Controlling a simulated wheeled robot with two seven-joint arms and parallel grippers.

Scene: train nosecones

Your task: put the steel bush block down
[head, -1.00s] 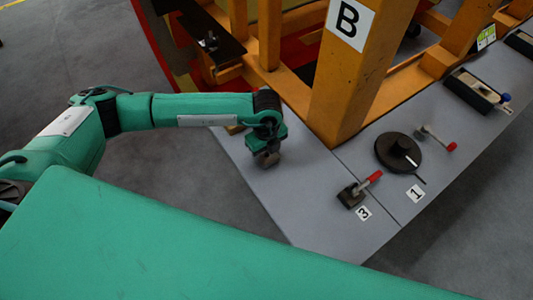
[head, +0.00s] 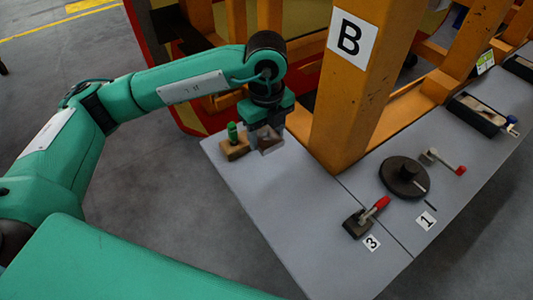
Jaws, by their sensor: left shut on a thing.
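My left gripper (head: 264,136) points down over the far left end of the grey bench top (head: 290,215). It is shut on a small grey-brown block, which I take to be the steel bush block (head: 271,145). The fingers hide part of the block. The block is at or just above the bench surface; I cannot tell whether it touches. A wooden block with a green knob (head: 234,148) stands close to the left of the gripper. My right gripper is not in view.
An orange post marked B (head: 345,90) rises just right of the gripper. A red-handled clamp (head: 362,218), a dark round disc (head: 403,176), another red-tipped clamp (head: 442,162) and a dark tray (head: 480,115) line the bench to the right. The bench's near middle is bare.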

